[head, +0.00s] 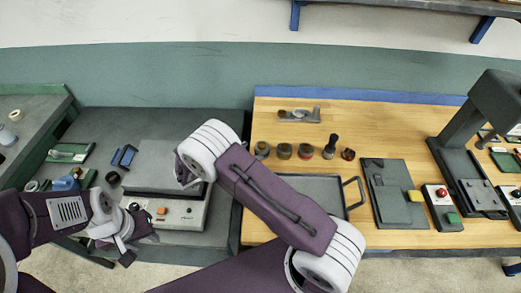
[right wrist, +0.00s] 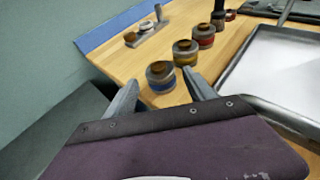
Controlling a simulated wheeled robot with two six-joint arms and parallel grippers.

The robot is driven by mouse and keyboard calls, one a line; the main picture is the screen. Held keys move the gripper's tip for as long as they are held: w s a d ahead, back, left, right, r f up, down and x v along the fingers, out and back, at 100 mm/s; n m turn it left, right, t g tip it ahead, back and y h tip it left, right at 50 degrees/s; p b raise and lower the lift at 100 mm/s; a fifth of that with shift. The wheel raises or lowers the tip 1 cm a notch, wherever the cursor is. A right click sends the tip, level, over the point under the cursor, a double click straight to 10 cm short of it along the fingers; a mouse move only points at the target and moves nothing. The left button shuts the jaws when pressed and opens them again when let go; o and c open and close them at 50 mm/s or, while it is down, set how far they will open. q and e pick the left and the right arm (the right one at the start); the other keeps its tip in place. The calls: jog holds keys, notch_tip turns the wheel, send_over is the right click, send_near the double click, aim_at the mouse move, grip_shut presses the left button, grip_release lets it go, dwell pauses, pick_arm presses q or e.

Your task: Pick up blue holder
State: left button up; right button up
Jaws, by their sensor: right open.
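The blue holder (right wrist: 160,82) is a short round pot with a blue band and a brown top. It stands upright on the wooden table, and in the head view (head: 262,150) it is the leftmost of a row of pots. My right gripper (right wrist: 158,84) is open and empty in the right wrist view. Its two fingers point towards the blue holder, which appears between their tips. In the head view my right arm's own links hide that gripper. My left gripper (head: 135,245) is low at the left, in front of the grey machine, and its jaws are unclear.
Yellow (right wrist: 185,52) and red (right wrist: 204,36) banded pots stand beyond the blue holder in a row. A metal tray (right wrist: 285,70) lies to their right. A small grey fixture (head: 300,115) lies behind the row. A grey machine (head: 165,205) stands on the dark table.

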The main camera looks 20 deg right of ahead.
aim_at(260, 147)
jog(key=shift+x, duration=1.05)
jog(key=p+x, duration=0.1)
jog(key=x, duration=0.3)
jog(key=shift+w+d+p, duration=0.2)
jog(key=shift+d+p, duration=0.15)
jog(key=shift+w+d+f, duration=0.15)
jog(key=shift+w, duration=0.05)
jog(key=shift+s, duration=0.1)
jog(key=c, duration=0.5)
grip_shut()
